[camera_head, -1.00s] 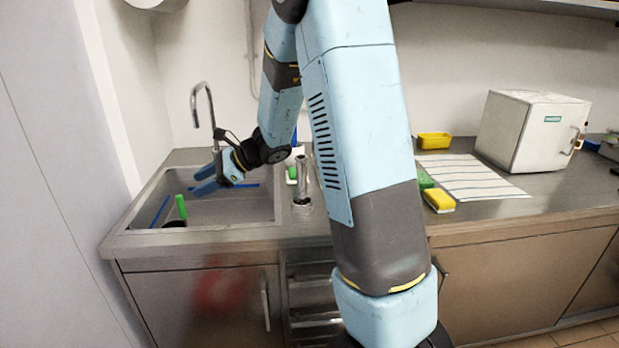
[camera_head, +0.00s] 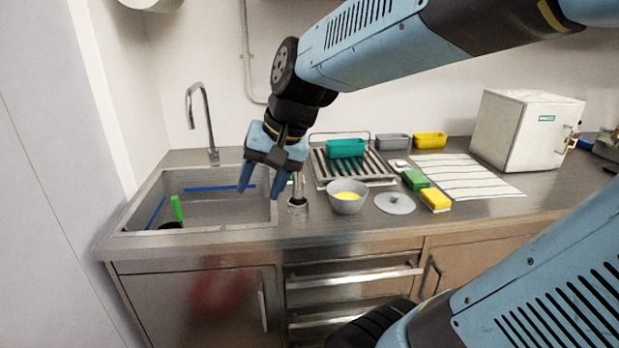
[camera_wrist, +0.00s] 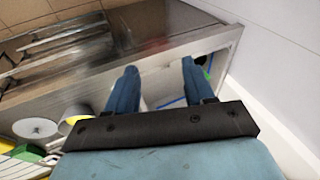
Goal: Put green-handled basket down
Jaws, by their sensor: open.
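A green upright handle (camera_head: 177,208) with a dark part at its base stands in the front left of the sink (camera_head: 215,228). I take it for the green-handled basket; its lower part is hidden by the sink's front rim. A small bit of green (camera_wrist: 207,74) also shows by the right finger in the wrist view. My gripper (camera_head: 259,193) is open and empty, fingers pointing down, at the right side of the sink and apart from the handle. In the wrist view the spread fingers (camera_wrist: 159,66) have nothing between them.
Blue strips line the sink; a tap (camera_head: 205,120) stands behind it. To the right are a metal post (camera_head: 297,203), a grey bowl with yellow contents (camera_head: 347,203), a round lid (camera_head: 395,203), sponges (camera_head: 436,200), a rack with a teal tub (camera_head: 345,148), and a white box (camera_head: 522,130).

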